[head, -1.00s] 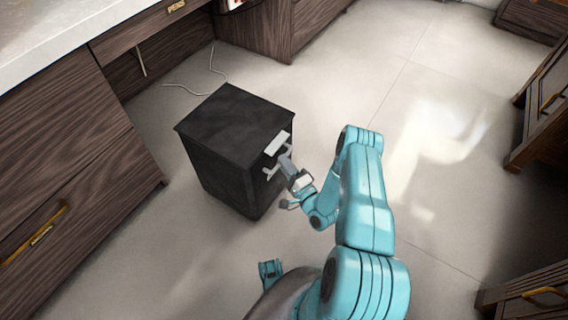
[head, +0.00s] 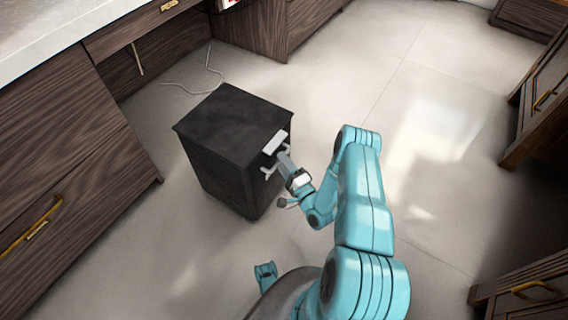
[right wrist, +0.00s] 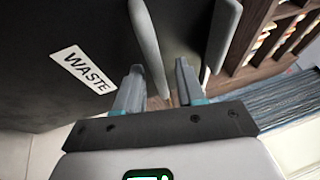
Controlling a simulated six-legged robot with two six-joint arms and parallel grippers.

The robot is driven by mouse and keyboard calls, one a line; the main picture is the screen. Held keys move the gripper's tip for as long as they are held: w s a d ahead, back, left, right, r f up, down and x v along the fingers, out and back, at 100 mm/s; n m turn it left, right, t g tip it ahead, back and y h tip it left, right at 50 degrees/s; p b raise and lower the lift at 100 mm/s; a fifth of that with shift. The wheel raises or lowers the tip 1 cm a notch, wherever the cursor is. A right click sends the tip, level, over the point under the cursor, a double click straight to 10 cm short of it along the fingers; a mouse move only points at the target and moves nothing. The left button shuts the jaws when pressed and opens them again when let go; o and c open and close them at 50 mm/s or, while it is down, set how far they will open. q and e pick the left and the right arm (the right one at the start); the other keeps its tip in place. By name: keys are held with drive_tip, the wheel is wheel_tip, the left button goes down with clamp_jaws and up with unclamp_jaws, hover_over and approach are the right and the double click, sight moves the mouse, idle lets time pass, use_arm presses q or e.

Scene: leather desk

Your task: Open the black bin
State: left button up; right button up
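The black bin (head: 226,125) stands upright on the floor at the centre-left of the head view, its flat top closed. A pale plate (head: 276,143) is on its side facing my right arm, near the top edge. In the right wrist view, the dark bin face (right wrist: 75,25) carries a white WASTE label (right wrist: 83,69). My right gripper (head: 283,160) is at this side. Its two fingers (right wrist: 158,75) are apart, with a grey handle bar (right wrist: 146,35) by the left fingertip and another grey bar (right wrist: 222,35) to the right. Contact is unclear.
Dark wood drawers (head: 65,150) with brass handles stand left of the bin, and more cabinets (head: 540,110) stand at the right. A thin white cable (head: 205,82) lies on the floor behind the bin. The pale tiled floor (head: 440,110) between is clear.

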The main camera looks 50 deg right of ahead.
use_arm(q)
drive_tip(key=r+p, duration=0.1)
drive_tip(key=s+r+p, duration=0.1)
drive_tip(key=r+p, duration=0.1)
drive_tip(key=shift+s+d+r+g+p, duration=0.15)
drive_tip(key=shift+d+r+g+p, duration=0.1)
drive_tip(key=shift+d+g+p, duration=0.1)
use_arm(e)
drive_tip(key=v, duration=1.6)
drive_tip(key=shift+s+a, duration=0.15)
drive_tip(key=shift+a, duration=0.05)
